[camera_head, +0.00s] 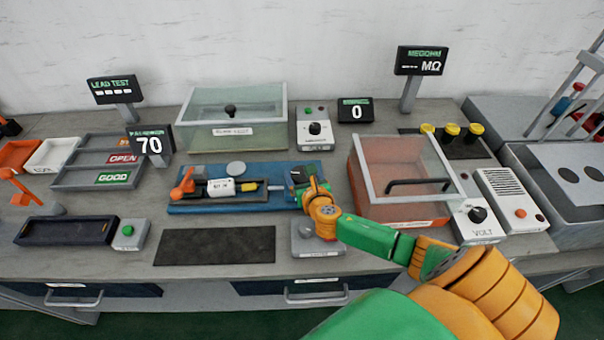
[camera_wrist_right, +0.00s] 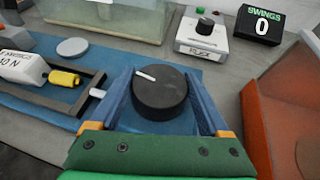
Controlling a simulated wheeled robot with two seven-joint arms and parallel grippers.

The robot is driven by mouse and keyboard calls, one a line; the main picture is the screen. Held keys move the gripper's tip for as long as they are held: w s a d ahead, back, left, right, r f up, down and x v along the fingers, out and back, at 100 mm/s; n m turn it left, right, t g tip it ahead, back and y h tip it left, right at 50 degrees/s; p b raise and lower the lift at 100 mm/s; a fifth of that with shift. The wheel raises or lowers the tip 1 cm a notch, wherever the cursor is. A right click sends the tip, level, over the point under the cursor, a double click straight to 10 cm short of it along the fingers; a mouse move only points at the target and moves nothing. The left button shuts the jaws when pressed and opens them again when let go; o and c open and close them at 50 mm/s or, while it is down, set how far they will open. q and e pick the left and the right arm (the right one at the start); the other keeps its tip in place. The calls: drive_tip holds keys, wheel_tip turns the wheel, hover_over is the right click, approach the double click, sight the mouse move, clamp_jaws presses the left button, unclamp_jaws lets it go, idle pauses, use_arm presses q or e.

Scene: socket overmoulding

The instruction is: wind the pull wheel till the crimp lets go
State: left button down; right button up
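The pull wheel is a round black knob (camera_wrist_right: 160,92) with a white pointer line aimed up and left in the right wrist view. It sits at the right end of the blue pull tester (camera_head: 215,203); in the head view my right gripper (camera_head: 305,187) partly hides it. That gripper's two blue fingers flank the wheel and appear shut on its sides. A yellow sleeve (camera_wrist_right: 64,78) sits between a white force gauge (camera_wrist_right: 20,68) and a pale rod on the tester. The crimp itself is not clear. My left gripper is not in view.
A clear-lidded red box (camera_head: 405,180) stands close right of my right gripper. A green-tinted glass case (camera_head: 232,115) and the flex box (camera_head: 314,128) stand behind. A dark mat (camera_head: 215,245) lies empty in front. Sorting trays (camera_head: 100,160) are at the left.

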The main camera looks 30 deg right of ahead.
drive_tip(key=c, duration=0.4)
drive_tip(key=shift+o, duration=0.2)
drive_tip(key=shift+r+m+g+h+p, duration=0.1)
drive_tip(key=shift+m+g+h+p, duration=0.2)
drive_tip(key=shift+m+h, duration=0.4)
drive_tip(key=shift+m+g+h, duration=0.3)
drive_tip(key=shift+m+h, duration=0.3)
drive_tip(key=shift+h, duration=0.1)
drive_tip(key=shift+m+g+h, duration=1.1)
drive_tip(key=shift+m+h, duration=0.3)
drive_tip(key=shift+m, duration=0.1)
